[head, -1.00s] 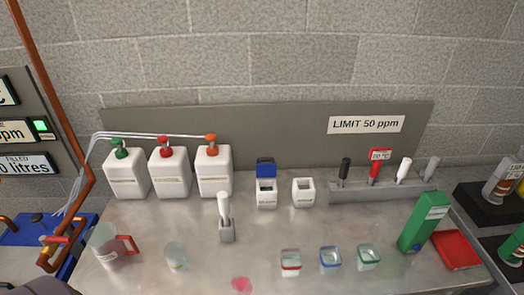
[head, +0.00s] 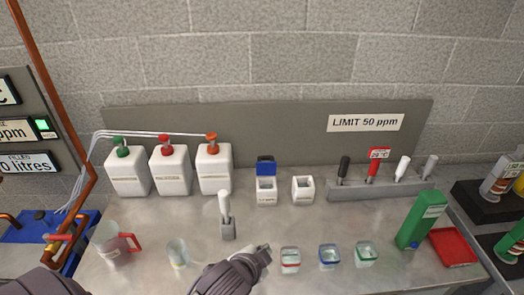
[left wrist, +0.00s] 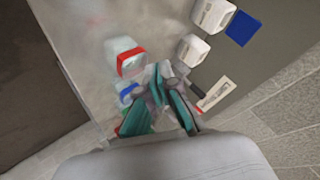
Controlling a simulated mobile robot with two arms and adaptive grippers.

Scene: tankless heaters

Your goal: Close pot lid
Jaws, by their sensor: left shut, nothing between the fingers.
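A small white pot (head: 266,195) stands on the bench with its blue lid (head: 265,165) tipped open, upright at the back. In the left wrist view the blue lid (left wrist: 243,28) is at the top, beside the white pot (left wrist: 213,14). My left gripper (head: 266,252) is shut and empty, in front of the pot, left of the red-rimmed jar. Its fingers (left wrist: 162,80) show in the wrist view, apart from pot and lid. My right gripper is not in view.
A lidless-looking white pot (head: 303,190) stands right of the open one. Red-rimmed (head: 290,260), blue-rimmed (head: 329,257) and green-rimmed (head: 366,254) jars stand in front. A grey holder with a white-handled tool (head: 227,225) stands to the left. Bench between jars and pots is clear.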

